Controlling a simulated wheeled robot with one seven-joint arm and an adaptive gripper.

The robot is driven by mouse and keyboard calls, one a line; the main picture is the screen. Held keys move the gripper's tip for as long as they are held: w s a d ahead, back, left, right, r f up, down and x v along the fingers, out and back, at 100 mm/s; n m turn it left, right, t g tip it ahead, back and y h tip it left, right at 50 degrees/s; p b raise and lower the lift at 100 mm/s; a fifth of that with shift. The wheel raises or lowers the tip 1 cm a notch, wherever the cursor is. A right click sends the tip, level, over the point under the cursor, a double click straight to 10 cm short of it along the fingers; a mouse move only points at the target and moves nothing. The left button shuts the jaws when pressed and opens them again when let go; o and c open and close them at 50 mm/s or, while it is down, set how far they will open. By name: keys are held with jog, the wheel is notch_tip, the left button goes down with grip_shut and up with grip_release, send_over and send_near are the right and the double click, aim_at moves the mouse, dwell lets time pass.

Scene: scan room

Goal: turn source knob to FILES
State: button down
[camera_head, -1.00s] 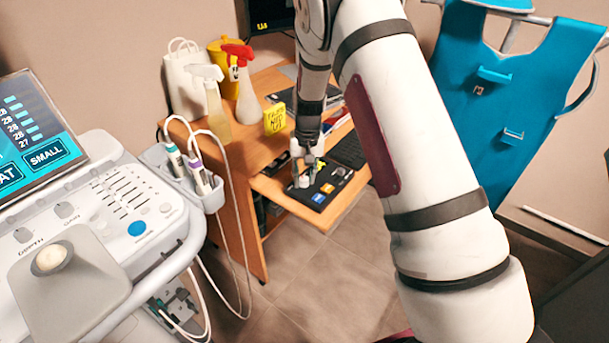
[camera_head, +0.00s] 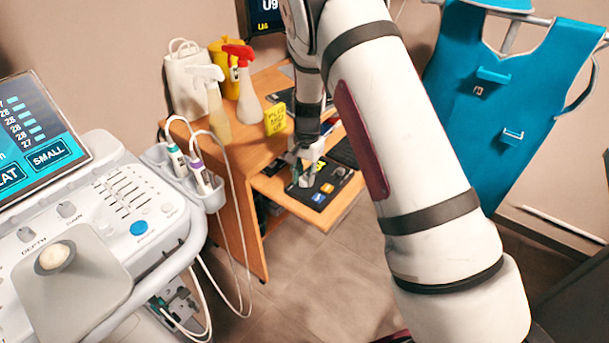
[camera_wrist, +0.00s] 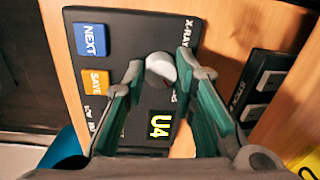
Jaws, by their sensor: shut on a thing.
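The black control panel (camera_wrist: 110,28) lies on the pull-out shelf of the wooden desk; its front part also shows in the head view (camera_head: 318,203). A light grey round knob (camera_wrist: 160,68) stands on it between my fingertips in the wrist view. My gripper (camera_wrist: 167,74) is shut on the knob, a finger on either side; it also shows over the panel in the head view (camera_head: 304,172). The panel reads X-RAY, with a blue NEXT button (camera_wrist: 90,40), an orange SAVE button (camera_wrist: 95,82) and a yellow U4 marking (camera_wrist: 160,124). Markings around the knob are mostly hidden; I cannot read FILES.
Spray bottles (camera_head: 246,92), a yellow note block (camera_head: 275,118) and a white bag (camera_head: 186,80) stand on the desk. An ultrasound console (camera_head: 100,215) is at left. A blue apron (camera_head: 495,100) hangs at right.

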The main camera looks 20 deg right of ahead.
aim_at(306, 179)
dwell(0.4)
jog(key=c, duration=1.3)
grip_release()
notch_tip(306, 179, up, 12)
jog(key=shift+s+d, duration=0.2)
jog(key=shift+s, duration=0.05)
jog(key=shift+r, duration=0.1)
